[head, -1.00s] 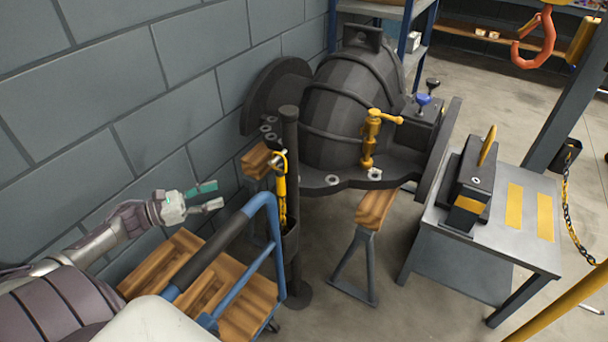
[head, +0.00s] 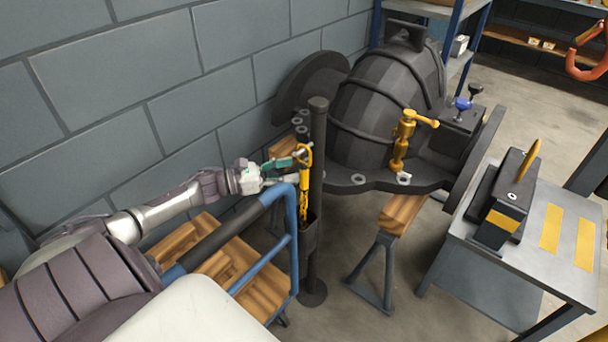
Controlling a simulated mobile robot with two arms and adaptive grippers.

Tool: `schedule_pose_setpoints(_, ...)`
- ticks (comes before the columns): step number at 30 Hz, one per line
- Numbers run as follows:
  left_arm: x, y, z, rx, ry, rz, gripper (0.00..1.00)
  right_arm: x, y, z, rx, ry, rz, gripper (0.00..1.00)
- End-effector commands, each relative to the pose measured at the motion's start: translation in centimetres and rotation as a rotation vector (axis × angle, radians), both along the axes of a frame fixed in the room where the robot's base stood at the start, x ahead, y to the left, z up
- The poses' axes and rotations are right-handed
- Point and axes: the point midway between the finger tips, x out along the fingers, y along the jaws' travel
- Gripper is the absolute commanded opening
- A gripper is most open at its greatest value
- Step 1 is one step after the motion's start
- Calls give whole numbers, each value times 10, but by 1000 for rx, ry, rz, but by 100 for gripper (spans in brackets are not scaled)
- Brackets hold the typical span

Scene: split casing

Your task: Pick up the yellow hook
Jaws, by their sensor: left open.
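The yellow hook (head: 305,200) stands upright against a dark post (head: 318,140), with its lower end in a dark holder on the post. Its top part is a loop or bend. My left gripper (head: 290,166), with teal-tipped fingers, is open at the upper part of the hook. The fingertips overlap the hook in the picture; I cannot tell whether they touch it. My right gripper is not in view.
A blue-framed cart (head: 290,235) with wooden boards stands just below the left gripper. Behind the post is a large dark casing (head: 375,110) with a yellow clamp (head: 402,142). A grey table (head: 550,260) stands right. The grey wall is close behind my left arm.

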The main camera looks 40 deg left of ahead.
Motion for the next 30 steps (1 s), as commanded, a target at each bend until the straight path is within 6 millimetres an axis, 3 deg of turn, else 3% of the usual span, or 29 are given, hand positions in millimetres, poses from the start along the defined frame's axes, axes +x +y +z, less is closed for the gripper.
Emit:
schedule_pose_setpoints(6, 25, -17, 0, -1, -3, 0, 55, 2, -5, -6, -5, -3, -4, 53)
schedule_pose_setpoints(15, 28, -20, 0, 0, 0, 0, 53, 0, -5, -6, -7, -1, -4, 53)
schedule_pose_setpoints(24, 28, -20, 0, 0, 0, 0, 3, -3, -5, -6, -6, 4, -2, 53)
schedule_pose_setpoints(30, 28, -20, 0, -1, -1, 0, 0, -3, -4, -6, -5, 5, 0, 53)
